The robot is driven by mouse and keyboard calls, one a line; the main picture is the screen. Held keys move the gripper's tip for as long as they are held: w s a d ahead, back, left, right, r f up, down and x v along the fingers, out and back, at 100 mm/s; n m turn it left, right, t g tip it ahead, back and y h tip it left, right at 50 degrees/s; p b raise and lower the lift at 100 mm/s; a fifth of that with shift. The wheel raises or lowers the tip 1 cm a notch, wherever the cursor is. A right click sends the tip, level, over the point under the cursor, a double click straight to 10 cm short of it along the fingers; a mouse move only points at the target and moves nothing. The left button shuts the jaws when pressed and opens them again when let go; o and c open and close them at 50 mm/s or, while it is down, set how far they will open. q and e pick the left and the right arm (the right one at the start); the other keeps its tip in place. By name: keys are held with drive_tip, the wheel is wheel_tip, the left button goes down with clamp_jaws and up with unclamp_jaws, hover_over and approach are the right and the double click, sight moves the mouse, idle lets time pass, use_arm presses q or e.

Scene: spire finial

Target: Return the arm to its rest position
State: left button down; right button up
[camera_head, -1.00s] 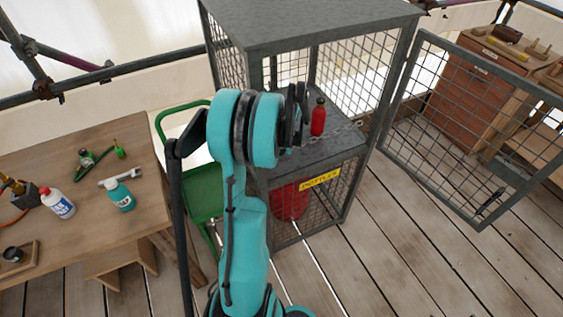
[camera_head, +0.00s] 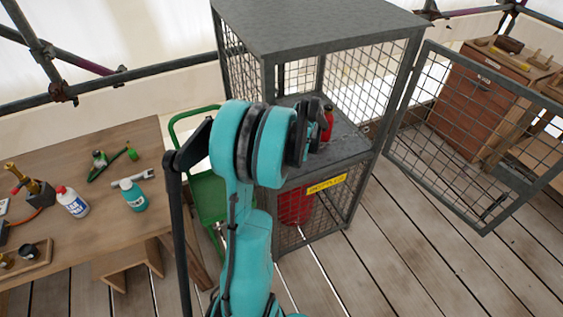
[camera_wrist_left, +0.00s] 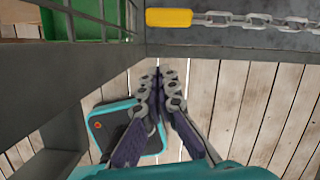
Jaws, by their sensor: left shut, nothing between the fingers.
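My teal left arm (camera_head: 245,250) rises from the bottom middle of the head view, in front of the wire cage (camera_head: 320,35). Its dark left gripper (camera_head: 308,130) is in front of the cage's shelf, partly hidden by the wrist, and overlaps a red bottle there. In the left wrist view the left gripper (camera_wrist_left: 158,75) has its fingers together and empty, above the plank floor. A chain with a yellow end piece (camera_wrist_left: 168,17) lies ahead of the fingertips, apart from them. My right gripper is not in view.
The red bottle (camera_head: 328,122) stands on the cage shelf. The mesh door (camera_head: 470,130) is swung open to the right. A workbench (camera_head: 95,225) with bottles and tools is at left, beside a green cart (camera_head: 205,200). A wooden drawer cabinet (camera_head: 470,100) stands behind the door. Open plank floor lies at lower right.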

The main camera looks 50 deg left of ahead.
use_arm(q)
drive_tip(key=p+v, duration=0.1)
drive_tip(key=v, duration=0.5)
drive_tip(key=shift+w+p, duration=0.3)
drive_tip(key=shift+p, duration=0.05)
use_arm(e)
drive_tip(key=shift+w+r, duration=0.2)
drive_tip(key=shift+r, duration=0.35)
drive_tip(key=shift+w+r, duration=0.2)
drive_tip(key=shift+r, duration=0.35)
use_arm(q)
drive_tip(key=shift+d, duration=0.1)
